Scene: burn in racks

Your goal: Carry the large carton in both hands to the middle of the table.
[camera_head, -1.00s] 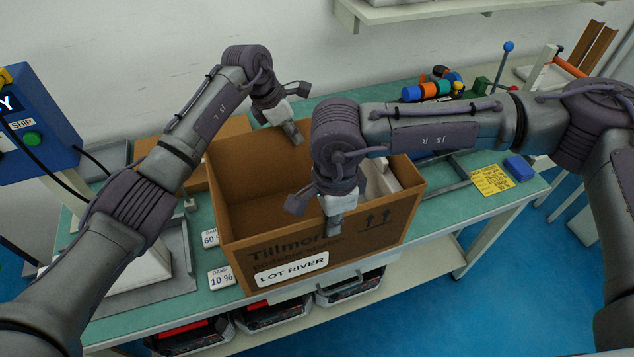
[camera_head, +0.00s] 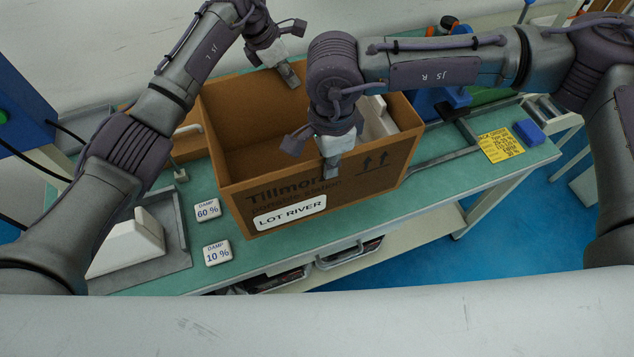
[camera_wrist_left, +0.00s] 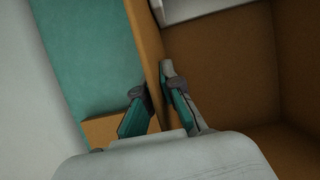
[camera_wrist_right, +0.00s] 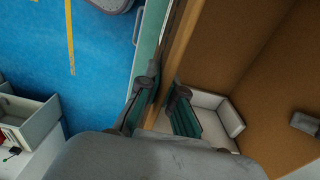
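The large brown carton (camera_head: 285,190) is open at the top and stands over the table (camera_head: 445,205), its lettered front wall facing me. My left gripper (camera_head: 291,78) straddles its far wall; in the left wrist view the fingers (camera_wrist_left: 153,88) are shut on either side of that wall. My right gripper (camera_head: 331,172) straddles the near wall; in the right wrist view its fingers (camera_wrist_right: 163,92) close on that rim. A white object (camera_head: 378,118) is inside the carton at the right. I cannot tell whether the carton's bottom touches the table.
DAMP 60 % (camera_head: 207,210) and DAMP 10 % (camera_head: 217,253) cards lie left of the carton. A grey-based white fixture (camera_head: 125,245) is at the left. A yellow card (camera_head: 501,145) and blue block (camera_head: 529,132) lie at the right. A clear table strip lies before the carton.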

